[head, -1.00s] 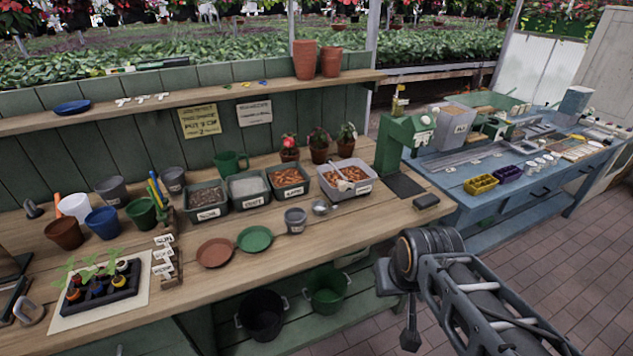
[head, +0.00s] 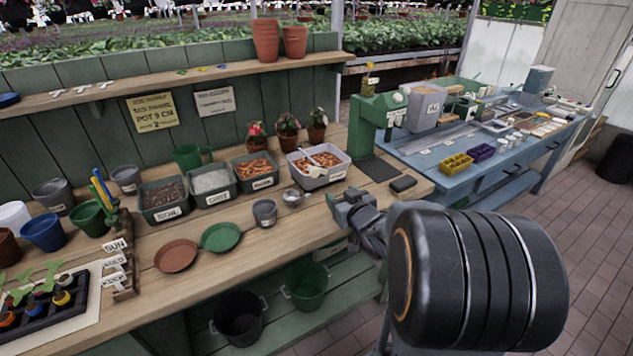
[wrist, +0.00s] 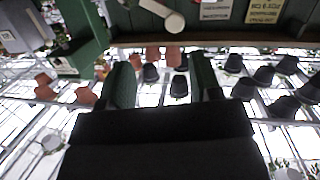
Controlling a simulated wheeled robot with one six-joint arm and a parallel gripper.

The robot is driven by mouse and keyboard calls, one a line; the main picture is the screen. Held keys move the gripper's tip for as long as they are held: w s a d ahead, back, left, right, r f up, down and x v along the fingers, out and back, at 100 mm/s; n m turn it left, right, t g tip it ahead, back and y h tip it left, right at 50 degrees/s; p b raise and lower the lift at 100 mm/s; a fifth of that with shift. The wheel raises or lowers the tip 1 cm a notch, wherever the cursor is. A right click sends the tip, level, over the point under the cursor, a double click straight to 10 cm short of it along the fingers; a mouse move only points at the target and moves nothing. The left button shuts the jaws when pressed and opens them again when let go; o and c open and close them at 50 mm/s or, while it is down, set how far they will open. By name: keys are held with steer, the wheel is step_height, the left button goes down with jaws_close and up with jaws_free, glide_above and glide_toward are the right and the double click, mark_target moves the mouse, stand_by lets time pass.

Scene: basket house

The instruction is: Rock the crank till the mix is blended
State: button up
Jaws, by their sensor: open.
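A green machine (head: 376,122) stands at the right end of the wooden bench, with a pale knob (head: 398,97) near its top and a small label on its front. I cannot clearly make out a crank or the mix inside. The green machine also shows at the left of the tilted wrist view (wrist: 82,38), and a pale, round-ended rod (wrist: 163,12) shows at the top. My gripper (head: 350,205) is in front of the machine, over the bench's front edge, apart from it. In the wrist view its two fingers (wrist: 162,82) are spread with nothing between them.
Tubs of soil, grit and bark (head: 255,172), a pale tub with a scoop (head: 318,166), a grey cup (head: 264,212) and a dark block (head: 403,184) stand on the bench. A blue table (head: 480,150) stands beyond it. Buckets (head: 305,285) stand below.

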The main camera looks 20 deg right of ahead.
mark_target(316, 174)
steer(key=w+y, duration=0.1)
steer(key=w, duration=0.3)
steer(key=w+a+t+y, duration=0.1)
steer(key=w, duration=0.3)
steer(key=w+n+t, duration=0.1)
steer(key=w, duration=0.4)
steer(key=shift+a+f+y, duration=0.3)
steer(key=shift+f+y, duration=0.1)
steer(key=shift+c, duration=0.3)
jaws_close()
